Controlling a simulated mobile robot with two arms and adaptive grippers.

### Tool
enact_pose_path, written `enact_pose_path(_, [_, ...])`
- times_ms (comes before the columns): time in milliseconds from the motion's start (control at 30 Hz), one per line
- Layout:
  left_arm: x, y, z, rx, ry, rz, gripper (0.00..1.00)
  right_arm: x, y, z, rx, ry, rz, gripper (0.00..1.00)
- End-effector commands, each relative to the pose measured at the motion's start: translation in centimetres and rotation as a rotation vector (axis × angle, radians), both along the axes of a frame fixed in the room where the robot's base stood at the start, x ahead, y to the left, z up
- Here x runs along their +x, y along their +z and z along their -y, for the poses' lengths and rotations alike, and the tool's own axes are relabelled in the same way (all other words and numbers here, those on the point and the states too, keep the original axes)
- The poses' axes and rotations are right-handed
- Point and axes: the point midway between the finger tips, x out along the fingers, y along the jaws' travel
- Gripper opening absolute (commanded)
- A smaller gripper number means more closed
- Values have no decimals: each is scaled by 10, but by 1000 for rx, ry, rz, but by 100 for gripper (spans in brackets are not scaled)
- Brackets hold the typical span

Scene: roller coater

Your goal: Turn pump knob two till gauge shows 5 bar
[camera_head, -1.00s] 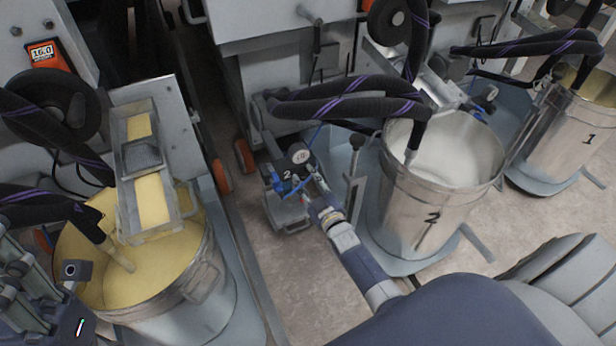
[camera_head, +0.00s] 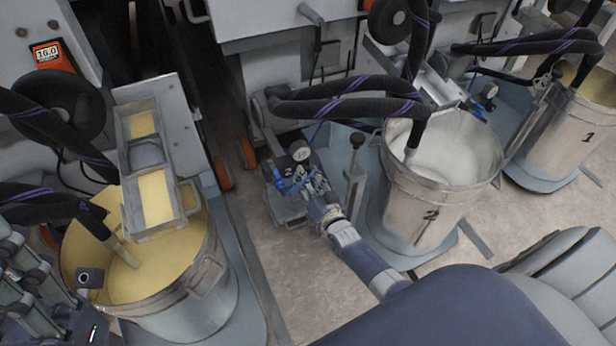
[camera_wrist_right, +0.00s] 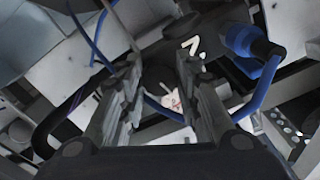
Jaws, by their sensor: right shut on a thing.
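Pump two (camera_head: 290,195), a small unit marked 2 with blue fittings, stands left of bucket 2. Its round white gauge (camera_head: 301,153) faces up, but the needle is too small to read. My right gripper (camera_head: 314,184) reaches the pump just below the gauge. In the right wrist view, its two ridged fingers (camera_wrist_right: 163,95) are on either side of the dark knob (camera_wrist_right: 165,78) with a white 2 beside it; the gripper is shut on this knob. The knob is mostly hidden in the head view. My left gripper (camera_head: 28,275) is at the lower left edge, its fingertips unclear.
Steel bucket 2 (camera_head: 425,200) stands close right of my right forearm, with black hoses (camera_head: 345,98) above. A bucket of yellow liquid (camera_head: 150,275) stands left. Bucket 1 (camera_head: 570,135) is at right. The floor (camera_head: 300,270) before the pump is clear.

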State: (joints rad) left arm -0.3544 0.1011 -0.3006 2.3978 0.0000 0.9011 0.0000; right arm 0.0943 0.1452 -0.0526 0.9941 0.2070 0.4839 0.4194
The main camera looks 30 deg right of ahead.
Motion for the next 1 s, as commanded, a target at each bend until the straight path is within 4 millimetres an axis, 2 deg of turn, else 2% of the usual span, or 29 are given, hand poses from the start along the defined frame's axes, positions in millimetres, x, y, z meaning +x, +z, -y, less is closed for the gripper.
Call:
enact_pose_path(400, [-1, 3, 0, -1, 1, 10, 40, -1, -1, 0, 193, -1, 8, 7])
enact_pose_path(967, [-1, 2, 0, 0, 1, 8, 40, -1, -1, 0, 221, -1, 10, 7])
enact_pose_path(1000, [-1, 2, 0, 0, 1, 8, 40, -1, -1, 0, 220, 0, 9, 37])
